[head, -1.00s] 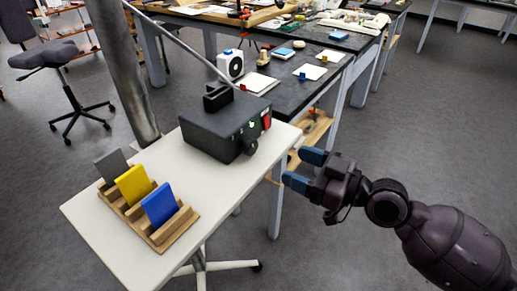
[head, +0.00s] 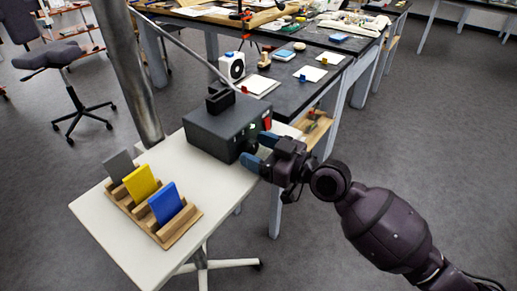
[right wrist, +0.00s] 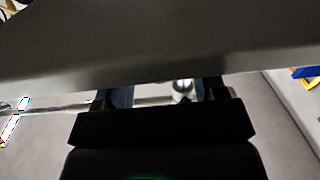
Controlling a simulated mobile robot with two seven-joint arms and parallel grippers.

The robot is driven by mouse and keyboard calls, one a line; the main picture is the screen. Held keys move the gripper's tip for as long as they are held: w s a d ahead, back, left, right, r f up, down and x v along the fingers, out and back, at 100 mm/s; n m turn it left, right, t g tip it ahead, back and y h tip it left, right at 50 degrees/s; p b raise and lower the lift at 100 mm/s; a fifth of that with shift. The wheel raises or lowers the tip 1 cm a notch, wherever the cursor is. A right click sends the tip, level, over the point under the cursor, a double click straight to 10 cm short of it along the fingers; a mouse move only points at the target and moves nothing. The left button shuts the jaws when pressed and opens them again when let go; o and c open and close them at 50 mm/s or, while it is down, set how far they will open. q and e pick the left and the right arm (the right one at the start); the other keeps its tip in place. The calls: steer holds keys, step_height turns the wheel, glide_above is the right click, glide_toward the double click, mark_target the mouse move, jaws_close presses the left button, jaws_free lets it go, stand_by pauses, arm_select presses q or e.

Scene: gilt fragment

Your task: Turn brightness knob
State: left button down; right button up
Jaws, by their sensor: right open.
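A black box (head: 212,132) stands at the far right end of the small white table, with a red part (head: 267,123) and small lights on its right side. My right gripper (head: 257,150) is open, its two blue fingertips close against the box's lower right side. The brightness knob is hidden behind the fingers in the head view. In the right wrist view my open fingers (right wrist: 166,94) show below a broad grey surface. A small shiny round part (right wrist: 182,89) shows between them; I cannot tell whether it is the knob. My left gripper is not in view.
The white table (head: 105,215) also carries a wooden rack (head: 178,226) with grey, yellow and blue plates. A metal post (head: 135,85) rises at its far edge. A dark workbench (head: 290,95) with several items stands behind. The floor at right is clear.

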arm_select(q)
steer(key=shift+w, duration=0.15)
arm_select(e)
steer(key=shift+c, duration=0.3)
steer(key=c, duration=0.9)
steer(key=shift+o, duration=0.2)
steer(key=shift+m, duration=1.4)
